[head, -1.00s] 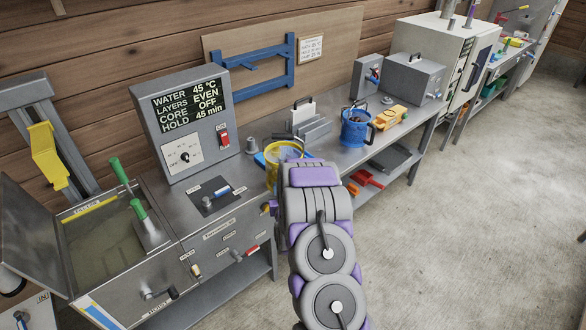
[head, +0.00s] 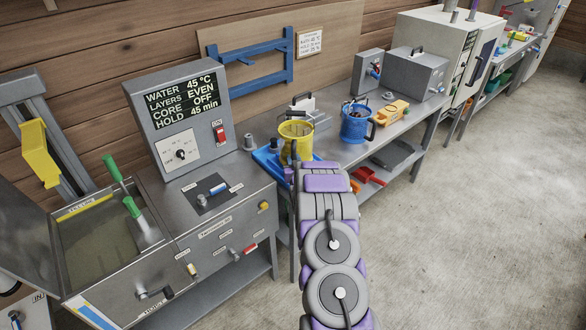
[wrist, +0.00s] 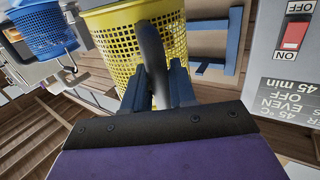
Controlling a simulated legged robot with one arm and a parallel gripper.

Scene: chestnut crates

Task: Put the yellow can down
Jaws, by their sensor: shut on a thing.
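The yellow can (head: 296,146) has perforated, basket-like walls and shows in the head view at the bench, in front of my arm's far end. It also fills the upper middle of the wrist view (wrist: 112,42). My gripper (wrist: 158,82) is shut on the can's dark handle (wrist: 150,48). The can looks upright in the head view. A blue tray (head: 268,166) lies on the bench beside and partly behind the can. The can's underside is hidden, so I cannot tell whether it touches the tray or hangs above it.
A blue can (head: 355,124) with dark contents stands to the right on the bench, near a yellow-orange item (head: 393,110). A control box (head: 182,120) and an open water tank (head: 105,240) are at left. A blue rack (head: 250,60) hangs behind. Bench space between the cans is narrow.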

